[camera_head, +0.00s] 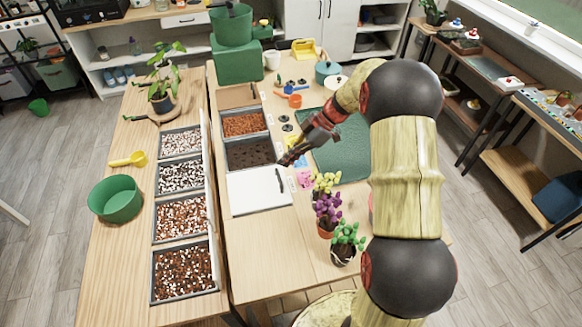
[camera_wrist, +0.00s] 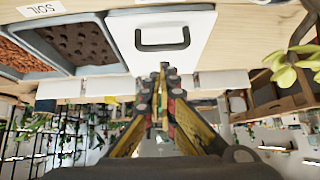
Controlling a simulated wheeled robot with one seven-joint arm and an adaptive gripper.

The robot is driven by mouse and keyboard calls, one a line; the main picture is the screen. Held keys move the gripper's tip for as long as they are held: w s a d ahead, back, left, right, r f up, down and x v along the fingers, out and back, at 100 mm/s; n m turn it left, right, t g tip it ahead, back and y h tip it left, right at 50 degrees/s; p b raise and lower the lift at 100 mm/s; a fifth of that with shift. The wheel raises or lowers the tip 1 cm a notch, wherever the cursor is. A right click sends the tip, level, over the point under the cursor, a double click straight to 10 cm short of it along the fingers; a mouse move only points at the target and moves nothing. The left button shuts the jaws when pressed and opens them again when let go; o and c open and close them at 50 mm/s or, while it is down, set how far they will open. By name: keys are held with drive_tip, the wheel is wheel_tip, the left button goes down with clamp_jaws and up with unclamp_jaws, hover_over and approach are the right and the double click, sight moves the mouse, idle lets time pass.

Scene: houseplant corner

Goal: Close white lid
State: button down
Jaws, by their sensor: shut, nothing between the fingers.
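The white lid (camera_head: 252,199) is a flat square panel with a black bar handle (camera_head: 279,180) near its right side. It lies over the nearest bin of the middle row, beside the dark soil bin (camera_head: 250,153). It looks about level, but I cannot tell whether it sits fully down. In the wrist view the white lid (camera_wrist: 150,62) and its black handle fill the top middle. My gripper (camera_head: 286,160) is shut and empty, above the table near the lid's upper right corner. In the wrist view the fingertips (camera_wrist: 164,70) show just below the lid's edge, apart from the handle.
Potted flowers (camera_head: 327,208) stand right of the lid, close to my arm. A dark green mat (camera_head: 342,150) lies beyond the gripper. Several pebble and bark trays (camera_head: 184,217) line the left table, with a green bowl (camera_head: 116,199). Bare wood lies in front of the lid.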

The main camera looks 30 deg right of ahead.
drive_tip(key=d+f+p+v, duration=0.2)
drive_tip(key=v, duration=0.8)
drive_tip(key=s+f+m+h, duration=0.1)
drive_tip(key=s+f+m, duration=0.3)
drive_tip(key=m, duration=0.5)
drive_tip(key=s+a+r+m+t+h, duration=0.2)
drive_tip(key=s+a+r+m+h, duration=0.1)
drive_tip(key=s+a+r, duration=0.5)
drive_tip(key=s+a+r+m+t+h, duration=0.2)
drive_tip(key=s+a+r, duration=0.7)
drive_tip(key=s, duration=0.7)
wheel_tip(320, 180, up, 3)
drive_tip(key=shift+a+r+m+h, duration=0.1)
drive_tip(key=shift+a+m+h, duration=0.2)
drive_tip(key=shift+m+h, duration=0.75)
